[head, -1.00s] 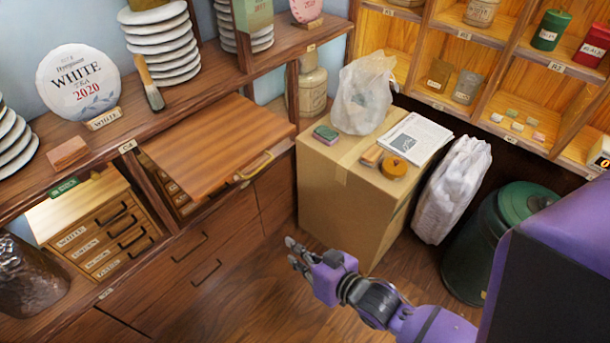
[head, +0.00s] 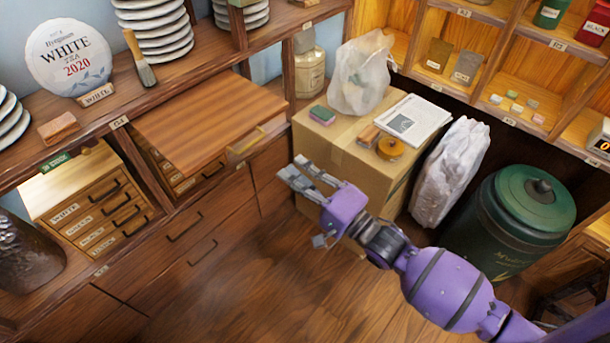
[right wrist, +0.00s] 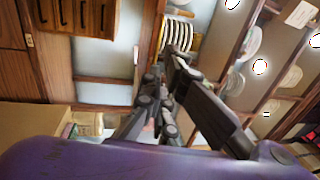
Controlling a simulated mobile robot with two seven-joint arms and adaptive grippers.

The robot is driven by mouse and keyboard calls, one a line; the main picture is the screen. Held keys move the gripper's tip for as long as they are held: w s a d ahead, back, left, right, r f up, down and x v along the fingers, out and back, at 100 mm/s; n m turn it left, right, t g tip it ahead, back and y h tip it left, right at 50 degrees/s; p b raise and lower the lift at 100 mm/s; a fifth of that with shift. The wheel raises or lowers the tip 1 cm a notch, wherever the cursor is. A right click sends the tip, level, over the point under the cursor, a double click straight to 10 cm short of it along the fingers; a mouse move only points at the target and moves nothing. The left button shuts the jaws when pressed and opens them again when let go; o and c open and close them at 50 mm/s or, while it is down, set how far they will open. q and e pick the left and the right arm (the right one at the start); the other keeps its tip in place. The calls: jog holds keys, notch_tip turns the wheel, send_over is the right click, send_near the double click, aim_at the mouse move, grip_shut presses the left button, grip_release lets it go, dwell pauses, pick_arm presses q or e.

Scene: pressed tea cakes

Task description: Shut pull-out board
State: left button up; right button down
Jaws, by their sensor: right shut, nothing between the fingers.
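The pull-out board (head: 195,118) is a flat brown wooden slab. It sticks out of the cabinet below the shelf of tea cakes, above small drawers. A brass handle (head: 247,146) is on its front edge. My right gripper (head: 291,168) is shut and empty, in front of the board and a little right of the handle, apart from it in the picture. Its dark fingers also show in the right wrist view (right wrist: 165,70). My left gripper is not in view.
A cardboard box (head: 345,165) with a plastic bag (head: 360,75) and papers (head: 412,122) on top stands close right of the gripper. A green bin (head: 525,220) is at the right. The floor (head: 260,290) before the drawers is clear.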

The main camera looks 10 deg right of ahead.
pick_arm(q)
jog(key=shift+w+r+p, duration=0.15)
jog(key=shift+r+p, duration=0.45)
pick_arm(e)
jog(key=x, duration=0.9)
jog(key=shift+w+a, duration=0.1)
jog(key=shift+w, duration=0.05)
